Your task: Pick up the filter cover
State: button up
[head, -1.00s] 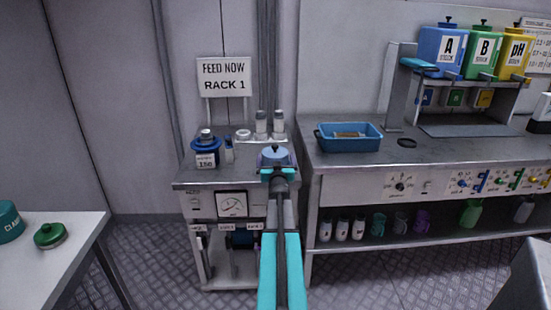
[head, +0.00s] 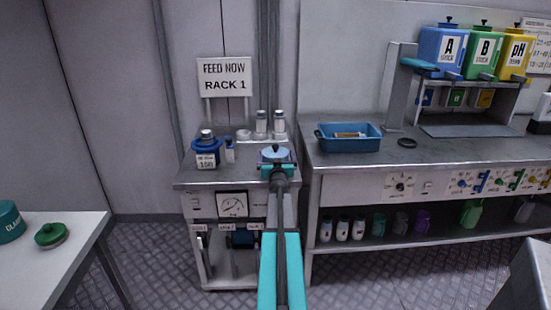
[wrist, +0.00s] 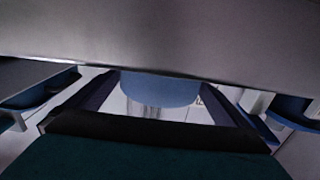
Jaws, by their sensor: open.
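A blue round lid with a small knob, which looks like the filter cover (head: 275,151), sits at the right front of the small metal cart in the head view. My gripper (head: 278,166) is at its near side, and its teal parts hide the lid's lower edge. In the wrist view a rounded blue surface, apparently the filter cover (wrist: 160,88), shows between the two dark fingers of my gripper (wrist: 158,105). The fingers are spread apart. I cannot tell whether they touch the lid.
The bench (head: 430,151) with a blue tray (head: 350,144) is close on the right. A green lid (head: 51,235) lies on the left table (head: 65,270).

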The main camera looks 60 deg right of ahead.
aim_at(276, 147)
jog(key=shift+x, duration=0.95)
jog(key=c, duration=0.8)
jog(key=shift+c, duration=0.2)
jog(key=shift+r, duration=0.2)
jog(key=shift+r+p, duration=0.3)
jog(key=shift+r, duration=0.3)
notch_tip(276, 147, up, 2)
jog(key=shift+r+p, duration=0.1)
jog(key=shift+p, duration=0.4)
jog(key=s+d+r+p+v, duration=0.1)
jog(key=v, duration=1.5)
jog(key=shift+s+r+p, duration=0.2)
jog(key=shift+p, duration=0.15)
